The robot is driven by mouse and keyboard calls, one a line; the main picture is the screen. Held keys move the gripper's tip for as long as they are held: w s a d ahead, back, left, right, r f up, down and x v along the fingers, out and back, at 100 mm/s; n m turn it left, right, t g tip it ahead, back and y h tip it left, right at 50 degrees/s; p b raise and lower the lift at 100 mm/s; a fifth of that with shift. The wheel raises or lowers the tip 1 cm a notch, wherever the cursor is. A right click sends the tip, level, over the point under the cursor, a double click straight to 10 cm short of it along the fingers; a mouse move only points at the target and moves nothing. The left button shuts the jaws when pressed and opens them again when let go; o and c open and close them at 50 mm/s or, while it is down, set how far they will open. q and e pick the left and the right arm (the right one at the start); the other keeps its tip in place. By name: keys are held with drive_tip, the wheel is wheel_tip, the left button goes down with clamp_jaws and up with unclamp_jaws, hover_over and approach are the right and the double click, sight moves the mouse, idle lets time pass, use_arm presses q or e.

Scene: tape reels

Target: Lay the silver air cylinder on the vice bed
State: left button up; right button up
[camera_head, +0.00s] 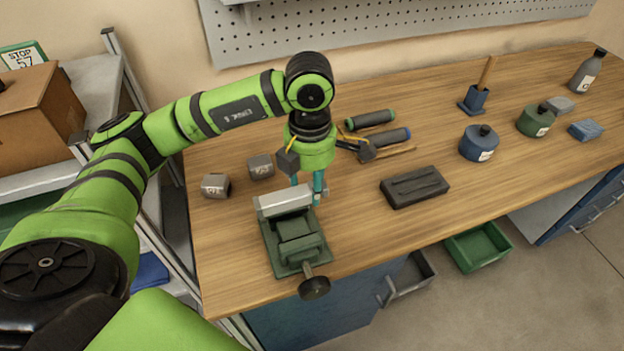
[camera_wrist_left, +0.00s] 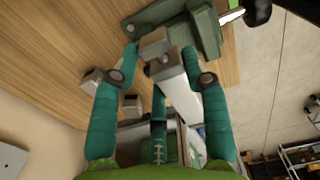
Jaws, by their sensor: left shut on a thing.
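The silver air cylinder (camera_head: 284,202) is a pale grey bar with squared ends. In the head view it lies level across the far end of the green vice (camera_head: 296,246), over its bed. My left gripper (camera_head: 306,188) points down from above, shut on the cylinder, with its teal fingers partly hidden behind it. In the left wrist view the cylinder (camera_wrist_left: 176,88) runs between the fingers of the left gripper (camera_wrist_left: 161,58), with the vice (camera_wrist_left: 205,28) beyond. I cannot tell whether the cylinder touches the bed. My right gripper is not in view.
Two small grey blocks (camera_head: 216,186) (camera_head: 261,166) stand left of the vice. A dark grey block (camera_head: 414,187) lies to its right. Tools with green and blue handles (camera_head: 371,119) lie behind. The vice handle (camera_head: 314,287) overhangs the front edge.

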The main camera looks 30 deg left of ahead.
use_arm(q)
drive_tip(key=shift+d+f+b, duration=0.1)
drive_tip(key=shift+f+b, duration=0.25)
drive_tip(key=shift+f, duration=0.85)
drive_tip(key=shift+f+b, duration=0.7)
drive_tip(key=shift+f, duration=0.1)
wheel_tip(320, 180, down, 4)
drive_tip(key=b, duration=0.3)
drive_tip(key=shift+r, duration=0.25)
drive_tip(key=shift+s+f, duration=0.1)
